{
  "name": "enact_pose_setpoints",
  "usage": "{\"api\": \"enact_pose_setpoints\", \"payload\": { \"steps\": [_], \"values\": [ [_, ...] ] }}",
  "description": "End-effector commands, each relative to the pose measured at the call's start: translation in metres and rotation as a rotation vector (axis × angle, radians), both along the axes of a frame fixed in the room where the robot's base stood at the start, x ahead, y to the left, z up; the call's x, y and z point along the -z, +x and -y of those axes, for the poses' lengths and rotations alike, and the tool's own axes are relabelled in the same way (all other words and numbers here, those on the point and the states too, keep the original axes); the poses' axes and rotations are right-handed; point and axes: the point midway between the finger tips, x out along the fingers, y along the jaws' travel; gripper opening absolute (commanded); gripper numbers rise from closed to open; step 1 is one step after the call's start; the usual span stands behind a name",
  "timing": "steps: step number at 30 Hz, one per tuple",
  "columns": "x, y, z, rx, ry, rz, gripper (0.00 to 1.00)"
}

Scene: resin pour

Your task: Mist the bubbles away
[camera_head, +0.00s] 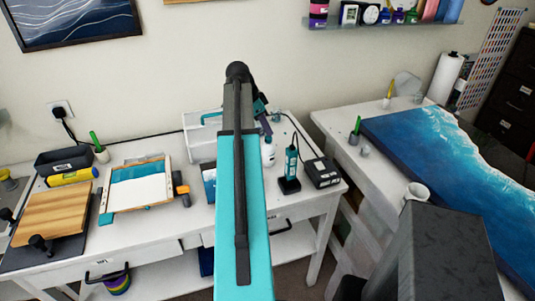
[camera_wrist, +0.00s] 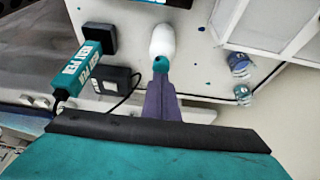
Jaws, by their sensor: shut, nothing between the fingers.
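A small white bottle (camera_head: 268,154) stands on the white workbench, right of my arm. It also shows in the wrist view (camera_wrist: 163,40), with a teal top just beyond my fingers. My gripper (camera_wrist: 160,80) is shut and empty, its purple-grey fingers pointing at the bottle's top. I cannot tell whether they touch it. In the head view the arm partly hides my gripper (camera_head: 266,128). A blue ocean-patterned panel (camera_head: 425,150) lies on the right table. A framed teal and white piece (camera_head: 138,187) lies on the left bench. No bubbles can be made out.
A teal handheld tool (camera_head: 291,160) stands in a black holder beside a black box (camera_head: 321,172) with a cable. A white open box (camera_head: 202,134) is behind my arm. Small clear cups (camera_wrist: 240,65) stand near the bottle. A white mug (camera_head: 414,193) is on the right table.

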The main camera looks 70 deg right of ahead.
Motion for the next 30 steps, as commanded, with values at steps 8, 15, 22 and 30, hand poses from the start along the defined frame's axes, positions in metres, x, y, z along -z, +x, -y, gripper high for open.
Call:
{"api": "enact_pose_setpoints", "payload": {
  "steps": [8,15,22,30],
  "values": [
    [0.006,0.000,0.000,0.000,0.000,0.000,0.00],
    [0.011,0.000,0.000,0.000,0.000,0.000,0.00],
    [0.012,0.000,0.000,0.000,0.000,0.000,0.00],
    [0.008,0.000,0.000,0.000,0.000,0.000,0.00]
  ]
}}
